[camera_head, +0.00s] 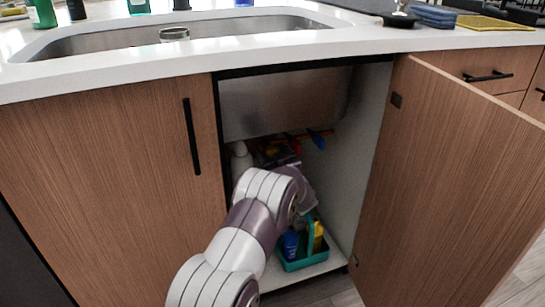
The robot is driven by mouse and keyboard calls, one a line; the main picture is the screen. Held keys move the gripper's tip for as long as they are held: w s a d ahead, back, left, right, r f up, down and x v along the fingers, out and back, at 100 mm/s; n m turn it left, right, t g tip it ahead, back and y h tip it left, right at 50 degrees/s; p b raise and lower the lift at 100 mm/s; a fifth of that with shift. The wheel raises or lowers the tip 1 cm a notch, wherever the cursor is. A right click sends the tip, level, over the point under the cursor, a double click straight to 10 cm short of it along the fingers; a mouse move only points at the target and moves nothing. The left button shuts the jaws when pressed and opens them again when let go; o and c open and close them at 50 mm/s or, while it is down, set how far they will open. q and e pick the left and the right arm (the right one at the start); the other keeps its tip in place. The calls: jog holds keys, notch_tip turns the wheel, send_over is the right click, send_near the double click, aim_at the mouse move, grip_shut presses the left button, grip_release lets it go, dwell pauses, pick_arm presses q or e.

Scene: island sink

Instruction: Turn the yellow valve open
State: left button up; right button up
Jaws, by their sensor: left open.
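My left arm reaches from the bottom of the head view into the open cabinet under the sink. My left gripper (280,153) is at the far end of it, small and dark against the shadowed interior, and is open. Its fingertips are hard to make out. Just beyond and above it are an orange-red piece (292,138) and a blue piece (318,139) under the sink basin. I cannot make out a yellow valve; it may be hidden behind the gripper or in shadow. My right gripper is not in view.
The cabinet door (440,185) stands open on the right; the left door (120,190) is shut. The steel basin underside (280,105) limits height. A teal caddy (308,261) with bottles stands on the cabinet floor, and a white bottle (241,163) stands at the left inside.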

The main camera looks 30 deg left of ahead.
pick_arm(q)
jog(key=shift+c, duration=0.3)
jog(key=c, duration=1)
jog(key=shift+n, duration=0.4)
jog(key=n, duration=0.6)
jog(key=shift+f+n, duration=0.1)
jog(key=shift+n, duration=0.2)
jog(key=n+b, duration=0.1)
jog(key=n, duration=0.3)
jog(key=shift+f+n, duration=0.1)
jog(key=shift+n, duration=0.2)
jog(key=shift+n+b, duration=1.1)
jog(key=shift+n, duration=1.1)
